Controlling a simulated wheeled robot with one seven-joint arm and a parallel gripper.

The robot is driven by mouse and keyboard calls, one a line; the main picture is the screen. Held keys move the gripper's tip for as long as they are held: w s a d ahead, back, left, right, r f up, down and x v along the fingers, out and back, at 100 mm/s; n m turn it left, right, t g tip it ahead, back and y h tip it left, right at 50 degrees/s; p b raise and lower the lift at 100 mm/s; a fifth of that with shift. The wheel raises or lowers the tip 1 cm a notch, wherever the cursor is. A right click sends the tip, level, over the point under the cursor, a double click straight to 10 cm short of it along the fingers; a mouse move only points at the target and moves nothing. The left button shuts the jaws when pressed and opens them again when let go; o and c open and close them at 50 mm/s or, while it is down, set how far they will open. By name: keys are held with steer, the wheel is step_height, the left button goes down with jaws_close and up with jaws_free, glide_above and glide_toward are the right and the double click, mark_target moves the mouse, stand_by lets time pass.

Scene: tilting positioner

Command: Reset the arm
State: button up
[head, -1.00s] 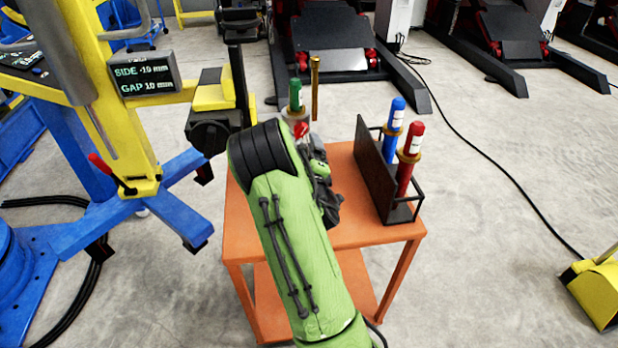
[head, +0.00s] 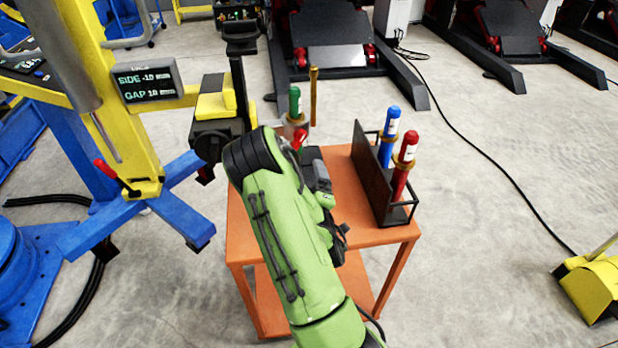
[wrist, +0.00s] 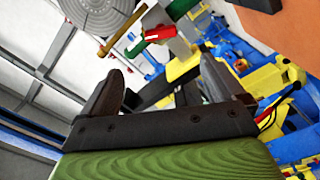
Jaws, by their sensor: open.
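My green-sleeved arm (head: 285,230) reaches up over the orange cart (head: 355,225) in the head view. My gripper (wrist: 160,80) shows in the wrist view, its two dark fingers wide apart with nothing held between them. In the head view I cannot make out the fingers clearly behind the arm. The yellow positioner post (head: 110,85) stands on blue legs at the left, with a small display (head: 147,83) showing SIDE and GAP values. A green-topped cylinder (head: 294,103) stands upright beyond my arm, beside a brass rod (head: 314,95). A red lever (head: 299,138) is close to it.
A dark rack (head: 371,170) on the cart holds a blue cylinder (head: 389,135) and a red cylinder (head: 403,165). A yellow and black block (head: 218,115) is left of my arm.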

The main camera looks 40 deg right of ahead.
stand_by(0.4)
steer(key=w+a+r+m+g+y, duration=0.2)
steer(key=a+r+m+g+y, duration=0.45)
steer(key=a, duration=0.75)
steer(key=s+a+r+g+y, duration=0.1)
steer(key=s+a+r, duration=0.1)
steer(key=s+a, duration=0.2)
steer(key=s+a+r+n+g+y, duration=0.1)
steer(key=s+a+r, duration=0.2)
steer(key=s, duration=0.7)
steer(key=s+a+r+g+y, duration=0.1)
steer(key=s+a+r, duration=0.1)
steer(key=s+a, duration=0.3)
steer(key=shift+s+r, duration=0.2)
steer(key=shift+s, duration=0.7)
